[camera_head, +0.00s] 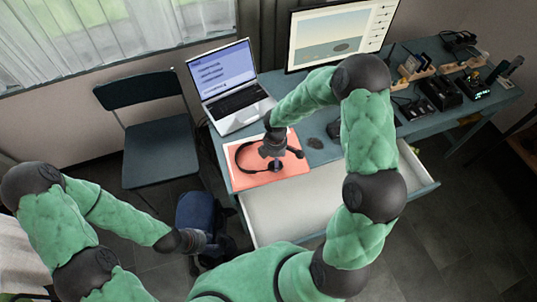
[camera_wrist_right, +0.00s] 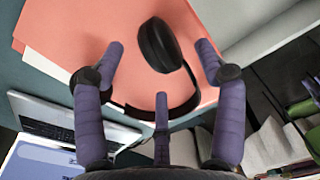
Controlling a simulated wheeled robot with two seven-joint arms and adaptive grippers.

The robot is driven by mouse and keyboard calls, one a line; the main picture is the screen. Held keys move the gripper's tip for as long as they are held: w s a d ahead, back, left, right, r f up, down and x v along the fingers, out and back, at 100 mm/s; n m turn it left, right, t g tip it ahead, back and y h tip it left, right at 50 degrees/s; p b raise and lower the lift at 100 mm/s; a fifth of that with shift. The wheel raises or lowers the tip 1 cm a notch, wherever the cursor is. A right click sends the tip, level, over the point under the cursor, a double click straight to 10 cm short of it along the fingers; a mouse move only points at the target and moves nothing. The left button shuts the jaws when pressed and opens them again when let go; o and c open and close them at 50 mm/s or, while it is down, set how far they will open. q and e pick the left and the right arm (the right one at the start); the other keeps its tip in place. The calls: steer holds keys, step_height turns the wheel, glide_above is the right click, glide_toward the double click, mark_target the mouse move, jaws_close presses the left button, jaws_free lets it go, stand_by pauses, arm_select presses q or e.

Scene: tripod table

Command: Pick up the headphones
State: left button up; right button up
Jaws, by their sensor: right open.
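The dark headphones (camera_head: 241,158) lie on a salmon-coloured folder (camera_head: 287,173) on the desk. In the right wrist view, a black ear cup (camera_wrist_right: 160,45) and the curved headband (camera_wrist_right: 185,107) show on the folder. My right gripper (camera_head: 277,154) is over the headphones. In its wrist view its purple fingers (camera_wrist_right: 160,62) are spread, with the ear cup between and beyond the tips; I cannot tell whether they touch it. Part of the headphones is hidden behind the fingers. My left gripper (camera_head: 213,243) is low on the left, away from the desk, its fingers too small to read.
An open laptop (camera_head: 222,78) stands behind the folder and a monitor (camera_head: 338,35) behind that. A computer mouse (camera_head: 316,143) lies right of the folder. An open drawer (camera_head: 300,203) juts out in front. A dark chair (camera_head: 155,140) stands left of the desk.

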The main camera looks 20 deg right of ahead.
step_height(320, 180, down, 4)
steer(key=shift+w+f+b, duration=0.15)
steer(key=shift+f+b, duration=0.1)
steer(key=shift+b, duration=0.4)
steer(key=c, duration=1.4)
steer(key=shift+o, duration=0.2)
steer(key=shift+r, duration=0.15)
